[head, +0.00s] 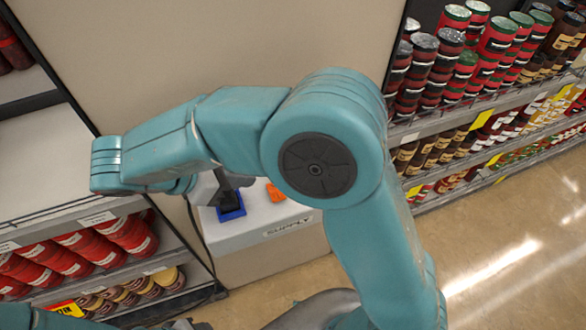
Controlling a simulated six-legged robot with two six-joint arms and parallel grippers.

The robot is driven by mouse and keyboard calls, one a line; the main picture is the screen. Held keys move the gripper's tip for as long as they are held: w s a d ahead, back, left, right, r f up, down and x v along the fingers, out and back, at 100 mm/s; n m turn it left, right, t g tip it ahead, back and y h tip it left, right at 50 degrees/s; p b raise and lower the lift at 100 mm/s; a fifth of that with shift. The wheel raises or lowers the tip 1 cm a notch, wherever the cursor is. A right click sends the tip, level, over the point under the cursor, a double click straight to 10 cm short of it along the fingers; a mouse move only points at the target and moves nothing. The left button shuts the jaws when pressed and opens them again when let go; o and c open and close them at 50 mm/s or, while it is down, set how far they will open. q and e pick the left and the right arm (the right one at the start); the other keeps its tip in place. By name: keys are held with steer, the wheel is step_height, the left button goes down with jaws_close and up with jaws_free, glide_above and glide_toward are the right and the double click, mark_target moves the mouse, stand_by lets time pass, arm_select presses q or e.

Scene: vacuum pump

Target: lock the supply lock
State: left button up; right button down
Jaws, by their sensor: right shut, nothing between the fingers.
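The supply box is a pale cabinet (255,233) with a "SUPPLY" label (290,225) on its front edge, standing against the beige panel. A blue part (231,213) and an orange part (276,192) sit on its top. My right gripper (229,198) reaches down at the blue part, its dark fingers shut with nothing between them. Its tips are at or just above the blue part; I cannot tell whether they touch. My right wrist and forearm cover the back of the box top. Of my left arm, only pieces show at the bottom edge; its fingers are not clear.
A shelf (60,160) with red and brown cans below stands at the left, close to the box. More shelves of jars and cans (480,60) stand at the upper right. The floor (510,250) at the lower right is clear. A dark cable hangs left of the box.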

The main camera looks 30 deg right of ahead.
steer(key=x, duration=0.9)
steer(key=shift+s+p, duration=0.15)
steer(key=shift+p, duration=0.25)
steer(key=d, duration=0.2)
steer(key=d+p, duration=0.1)
steer(key=shift+s+d+f, duration=0.1)
steer(key=shift+d+f, duration=0.2)
steer(key=shift+s+d+f, duration=0.1)
steer(key=shift+d, duration=0.4)
steer(key=d, duration=0.2)
steer(key=s+d, duration=0.1)
steer(key=d, duration=0.1)
steer(key=shift+d, duration=0.3)
steer(key=shift+a, duration=0.1)
steer(key=shift+a, duration=0.1)
